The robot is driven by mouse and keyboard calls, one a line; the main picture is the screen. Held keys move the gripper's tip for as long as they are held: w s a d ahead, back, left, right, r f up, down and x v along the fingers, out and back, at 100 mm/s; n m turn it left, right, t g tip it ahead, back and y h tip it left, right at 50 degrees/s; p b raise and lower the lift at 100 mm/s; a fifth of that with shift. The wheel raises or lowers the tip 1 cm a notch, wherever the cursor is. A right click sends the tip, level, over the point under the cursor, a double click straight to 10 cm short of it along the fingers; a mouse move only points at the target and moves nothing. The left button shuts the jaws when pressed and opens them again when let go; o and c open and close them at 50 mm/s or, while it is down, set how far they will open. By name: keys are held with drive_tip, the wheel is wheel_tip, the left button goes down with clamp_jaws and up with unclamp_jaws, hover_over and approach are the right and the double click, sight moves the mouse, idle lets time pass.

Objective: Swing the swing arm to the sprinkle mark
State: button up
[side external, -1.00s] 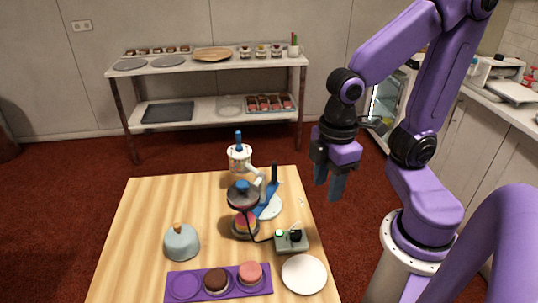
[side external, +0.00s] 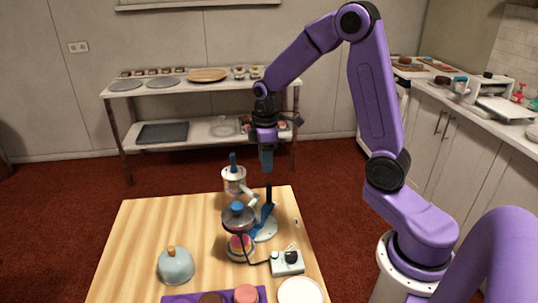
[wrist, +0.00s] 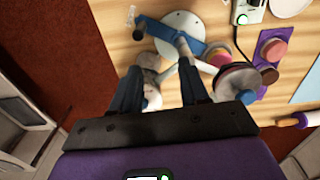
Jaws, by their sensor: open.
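The cake stand has a round white base (side external: 264,231), a blue upright part (side external: 267,212) and pale arms. One arm carries a white canister (side external: 234,184) with a blue knob. A dark dome (side external: 238,217) with a blue knob hangs over a small pink-layered cake (side external: 239,244). Which part is the swing arm is unclear, and I cannot make out the sprinkle mark. My gripper (side external: 266,160) is open and points down above and behind the stand. In the wrist view its fingers (wrist: 160,92) are apart over the stand, with the blue arm (wrist: 181,47) beyond the tips.
A control box (side external: 287,262) with a black knob sits right of the stand, its cable running to the stand. A grey-blue domed cake (side external: 175,266), purple tray (side external: 179,297) and white plate (side external: 300,292) are in front. Shelves (side external: 205,85) stand behind. The table's left side is clear.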

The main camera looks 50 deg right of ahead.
sight(269, 183)
drive_tip(key=shift+w+d+f, duration=0.25)
drive_tip(key=shift+d+f, duration=0.35)
drive_tip(key=shift+f, duration=1.2)
drive_tip(key=shift+w+d+f, duration=0.2)
drive_tip(key=shift+d+f, duration=0.4)
drive_tip(key=shift+f, duration=1.15)
drive_tip(key=shift+w+d+f, duration=0.25)
drive_tip(key=shift+d+f, duration=0.35)
drive_tip(key=shift+f, duration=1.2)
drive_tip(key=shift+r, duration=0.1)
drive_tip(key=c, duration=0.8)
drive_tip(key=shift+s, duration=1.45)
